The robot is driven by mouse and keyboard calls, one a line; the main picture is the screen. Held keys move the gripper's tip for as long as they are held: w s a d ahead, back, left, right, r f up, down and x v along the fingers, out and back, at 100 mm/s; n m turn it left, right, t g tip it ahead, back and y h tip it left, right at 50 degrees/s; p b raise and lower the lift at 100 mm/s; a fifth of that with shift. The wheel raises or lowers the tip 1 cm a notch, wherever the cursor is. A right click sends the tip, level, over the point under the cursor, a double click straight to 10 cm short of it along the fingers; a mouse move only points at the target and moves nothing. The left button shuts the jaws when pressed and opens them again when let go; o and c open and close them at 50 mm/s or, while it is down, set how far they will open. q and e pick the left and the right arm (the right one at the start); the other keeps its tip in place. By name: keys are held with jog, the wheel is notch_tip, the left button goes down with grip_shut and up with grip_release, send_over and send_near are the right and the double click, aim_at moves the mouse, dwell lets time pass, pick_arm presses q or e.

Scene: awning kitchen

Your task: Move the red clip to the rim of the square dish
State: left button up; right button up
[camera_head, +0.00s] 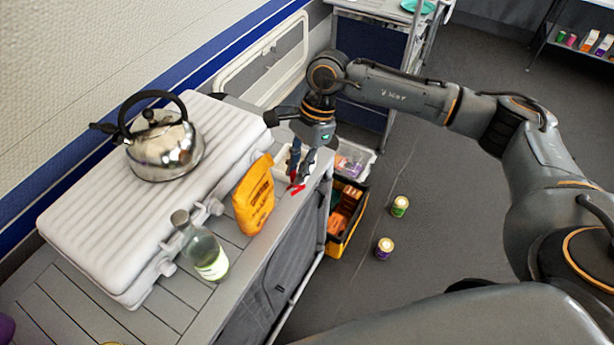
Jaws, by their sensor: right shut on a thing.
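The red clip (297,187) is small and shows at the fingertips of my right gripper (299,172), over the far right end of the grey slatted counter. My right gripper points down and is shut on the clip. A pale dish-like shape (281,160) lies just left of and behind the fingers. The fingers and the yellow bag partly hide it, so I cannot tell its full outline or whether the clip touches it. My left gripper is not in view.
A yellow bag (254,196) stands left of the gripper. A glass bottle (205,252) and a white ribbed case (105,225) bearing a steel kettle (165,150) are further left. Below the counter edge are a crate (336,246) and two cans (400,206) on the floor.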

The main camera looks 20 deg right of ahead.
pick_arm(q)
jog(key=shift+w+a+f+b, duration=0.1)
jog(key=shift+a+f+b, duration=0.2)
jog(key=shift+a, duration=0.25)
pick_arm(e)
jog(key=shift+w+d+f+m+t+h, duration=0.15)
jog(key=shift+w+f+m+t, duration=0.7)
jog(key=shift+w+m, duration=1.05)
jog(key=shift+w+d+f+m+t+h, duration=0.1)
jog(key=shift+w+f+m+t+h, duration=0.3)
jog(key=shift+w+f+m, duration=1.5)
jog(key=shift+w+d+f+m+t+h, duration=0.2)
jog(key=shift+w+m+t, duration=0.85)
jog(key=shift+m, duration=1.65)
pick_arm(q)
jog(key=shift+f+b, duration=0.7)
jog(key=shift+b, duration=0.05)
pick_arm(e)
jog(key=shift+w+a+f, duration=0.15)
jog(key=shift+f, duration=0.25)
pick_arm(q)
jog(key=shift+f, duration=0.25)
pick_arm(e)
jog(key=shift+f, duration=0.25)
pick_arm(q)
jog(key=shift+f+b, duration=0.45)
jog(key=shift+b, duration=0.25)
pick_arm(e)
jog(key=shift+f, duration=0.4)
